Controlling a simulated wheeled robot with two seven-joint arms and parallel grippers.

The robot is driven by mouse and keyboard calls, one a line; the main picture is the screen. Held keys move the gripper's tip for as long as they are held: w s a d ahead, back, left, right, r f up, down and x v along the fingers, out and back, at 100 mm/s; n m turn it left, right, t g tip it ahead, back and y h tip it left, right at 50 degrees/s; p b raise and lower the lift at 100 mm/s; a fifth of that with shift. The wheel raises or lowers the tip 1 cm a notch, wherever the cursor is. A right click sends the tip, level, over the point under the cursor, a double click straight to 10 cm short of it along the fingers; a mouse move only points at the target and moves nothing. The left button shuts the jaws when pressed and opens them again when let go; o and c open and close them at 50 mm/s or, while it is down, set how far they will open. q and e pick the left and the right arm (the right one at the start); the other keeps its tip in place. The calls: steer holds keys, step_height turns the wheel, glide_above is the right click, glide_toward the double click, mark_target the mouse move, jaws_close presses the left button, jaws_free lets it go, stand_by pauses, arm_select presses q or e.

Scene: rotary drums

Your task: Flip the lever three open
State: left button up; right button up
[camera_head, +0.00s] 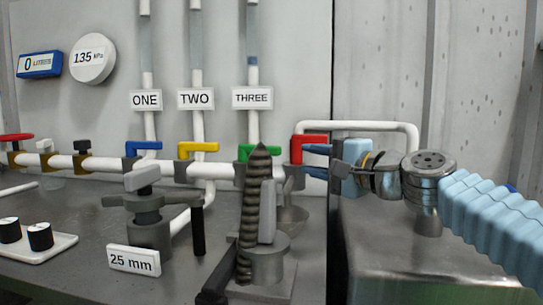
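Lever three is the green lever (272,153) on the white pipe, below the THREE label (252,98). It lies sideways along the pipe, and the tip of a dark spiral post hides part of it. My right gripper (314,160) comes in from the right with its blue fingers pointing left. The fingers are apart, one above the other, with nothing seen between them. They are close to the red lever (299,146), right of the green one; I cannot tell if they touch it. My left gripper is not in view.
A blue lever (142,147) and a yellow lever (197,148) sit farther left on the pipe. The spiral post (254,215) stands in front of lever three. A grey clamp-like device (149,215) and a 25 mm sign (134,260) stand front left.

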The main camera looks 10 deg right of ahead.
mark_target(278, 153)
steer(key=p+x, duration=0.4)
steer(key=x, duration=0.7)
steer(key=shift+w+a+r, duration=0.15)
steer(key=shift+w+r, duration=0.05)
steer(key=shift+w, duration=0.2)
steer(key=shift+w+a+f+p, duration=0.2)
steer(key=shift+w+a+p, duration=0.2)
steer(key=shift+w, duration=0.25)
jaws_close()
